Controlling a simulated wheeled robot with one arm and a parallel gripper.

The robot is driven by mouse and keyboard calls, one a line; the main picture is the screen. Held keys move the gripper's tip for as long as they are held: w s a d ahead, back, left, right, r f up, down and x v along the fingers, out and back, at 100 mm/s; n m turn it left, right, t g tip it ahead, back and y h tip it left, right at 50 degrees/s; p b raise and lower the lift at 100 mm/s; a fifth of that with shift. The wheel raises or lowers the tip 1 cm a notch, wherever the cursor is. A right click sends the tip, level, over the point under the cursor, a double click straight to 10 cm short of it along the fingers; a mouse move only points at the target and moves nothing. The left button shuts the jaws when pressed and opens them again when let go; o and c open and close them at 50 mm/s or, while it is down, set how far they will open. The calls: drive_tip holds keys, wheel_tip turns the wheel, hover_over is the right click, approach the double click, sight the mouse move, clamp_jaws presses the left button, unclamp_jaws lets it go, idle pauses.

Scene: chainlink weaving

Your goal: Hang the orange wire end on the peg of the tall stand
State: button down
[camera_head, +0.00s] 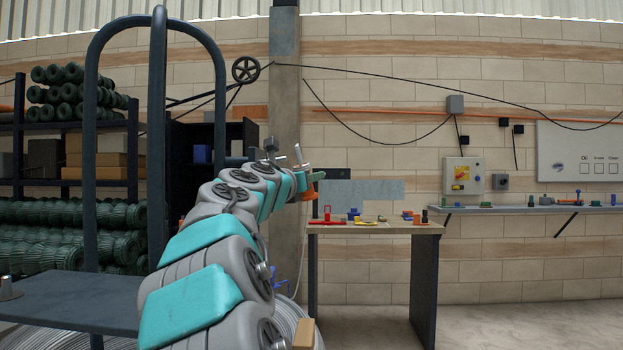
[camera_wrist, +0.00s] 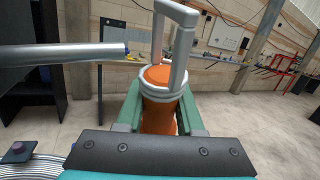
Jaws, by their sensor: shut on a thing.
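My gripper (camera_wrist: 160,92) is shut on the orange wire end (camera_wrist: 163,76), with one green finger on each side of it. A square grey metal loop stands up from the wire end's top. In the wrist view a thick grey horizontal rod (camera_wrist: 60,56), which looks like the peg, comes in from the left. Its tip is left of the loop, with a gap in the picture; the depth between them is unclear. In the head view my gripper (camera_head: 307,182) is small at the arm's far end, with a bit of orange by it. I cannot clearly make out the tall stand.
A workbench (camera_head: 375,229) with small coloured parts stands beyond my gripper. A wall shelf (camera_head: 540,210) is at the right. A dark arched frame (camera_head: 91,120) and racks of green mesh rolls (camera_head: 70,225) are at the left. Coiled wire (camera_head: 305,318) lies below my arm.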

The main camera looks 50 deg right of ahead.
drive_tip(key=shift+w+a, duration=1.8)
drive_tip(key=shift+w, duration=0.25)
drive_tip(key=shift+f, duration=0.15)
drive_tip(key=shift+f, duration=0.35)
drive_tip(key=shift+f, duration=0.4)
drive_tip(key=shift+c, duration=2.3)
unclamp_jaws()
drive_tip(key=v, duration=0.7)
drive_tip(key=shift+a+b, duration=0.3)
drive_tip(key=shift+a, duration=0.05)
drive_tip(key=shift+s+f, duration=0.1)
drive_tip(key=shift+s, duration=0.05)
